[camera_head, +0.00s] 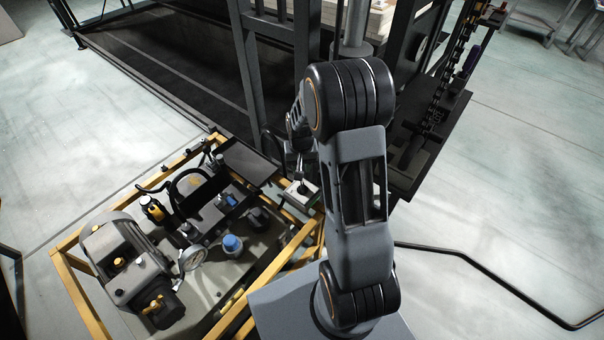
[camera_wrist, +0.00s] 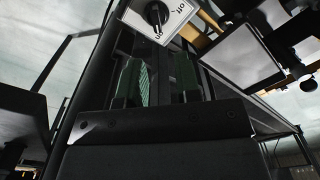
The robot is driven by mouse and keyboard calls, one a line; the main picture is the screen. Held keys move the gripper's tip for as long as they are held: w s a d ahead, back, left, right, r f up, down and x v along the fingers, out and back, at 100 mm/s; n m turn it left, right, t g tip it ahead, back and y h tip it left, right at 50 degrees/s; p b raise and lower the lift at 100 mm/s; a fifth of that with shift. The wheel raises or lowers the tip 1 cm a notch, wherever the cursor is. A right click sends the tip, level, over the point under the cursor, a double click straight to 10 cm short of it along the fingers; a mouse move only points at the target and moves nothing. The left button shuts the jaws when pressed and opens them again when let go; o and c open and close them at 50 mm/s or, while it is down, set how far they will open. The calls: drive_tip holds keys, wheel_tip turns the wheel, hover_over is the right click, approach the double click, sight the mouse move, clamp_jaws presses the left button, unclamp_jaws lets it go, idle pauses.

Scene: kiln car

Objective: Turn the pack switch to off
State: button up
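The pack switch (camera_wrist: 157,14) is a black round knob on a pale square plate, at the top of the wrist view. Its plate carries a label that looks like OFF at the right and another at the bottom edge. A light mark on the knob seems to face the bottom label, but it is small. In the head view the switch (camera_head: 302,190) sits on the yellow frame. My gripper (camera_wrist: 158,78) has two green-padded fingers apart with nothing between them. The knob lies beyond the fingertips, and no contact shows. In the head view my gripper (camera_head: 298,160) is partly hidden by my arm.
A yellow-framed power pack (camera_head: 130,262) with a motor, gauge, hoses and a blue cap (camera_head: 232,243) fills the lower left. A dark flat panel (camera_head: 250,163) lies beside the switch. Dark upright posts (camera_head: 247,60) stand just behind. Open floor lies to the right.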

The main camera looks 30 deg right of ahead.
sight(302, 185)
drive_tip(key=f, duration=0.3)
drive_tip(key=shift+w+d+f+b, duration=0.2)
drive_tip(key=shift+d+b, duration=0.15)
drive_tip(key=shift+d, duration=0.05)
drive_tip(key=shift+f+b, duration=2.65)
drive_tip(key=shift+f, duration=0.9)
drive_tip(key=shift+f, duration=0.1)
